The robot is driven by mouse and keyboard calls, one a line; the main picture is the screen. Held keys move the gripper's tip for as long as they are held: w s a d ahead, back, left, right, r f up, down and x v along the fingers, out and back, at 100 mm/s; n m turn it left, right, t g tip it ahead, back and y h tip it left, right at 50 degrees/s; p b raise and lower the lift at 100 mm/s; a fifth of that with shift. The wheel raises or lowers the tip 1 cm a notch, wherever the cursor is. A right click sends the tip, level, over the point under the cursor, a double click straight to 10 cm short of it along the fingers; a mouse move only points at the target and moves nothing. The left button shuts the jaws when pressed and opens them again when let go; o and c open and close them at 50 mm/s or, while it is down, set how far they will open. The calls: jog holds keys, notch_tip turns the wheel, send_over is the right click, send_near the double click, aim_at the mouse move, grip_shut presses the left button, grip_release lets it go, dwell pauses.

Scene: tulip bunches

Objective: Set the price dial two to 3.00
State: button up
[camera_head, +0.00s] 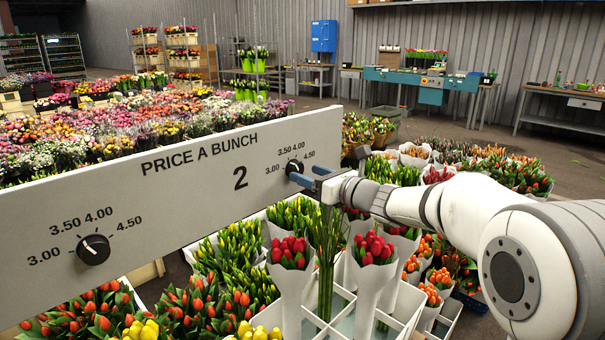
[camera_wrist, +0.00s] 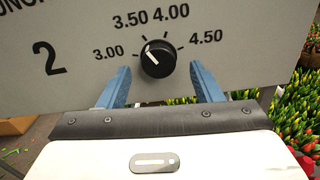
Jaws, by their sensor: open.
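Price dial two is a black round knob (camera_wrist: 158,59) with a white pointer line, on the grey price board (camera_wrist: 250,75) beside the figure 2. Its pointer aims up and left, in the 3.00 to 3.50 part of the scale; I cannot tell exactly where. In the head view dial two (camera_head: 294,167) is partly hidden by my gripper (camera_head: 310,177). In the wrist view my gripper (camera_wrist: 160,70) is open, with one blue finger on each side of the knob's lower part. A gap shows between each finger and the knob.
Another dial (camera_head: 93,249) sits at the board's left, its pointer up and left. Wrapped red tulips (camera_head: 375,249) and a green-stemmed bunch (camera_head: 327,245) stand in white crates below the board and arm. Work tables (camera_head: 420,80) are far behind.

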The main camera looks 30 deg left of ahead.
aim_at(296, 170)
jog(key=shift+x, duration=1.3)
jog(key=shift+s, duration=0.1)
jog(key=c, duration=1)
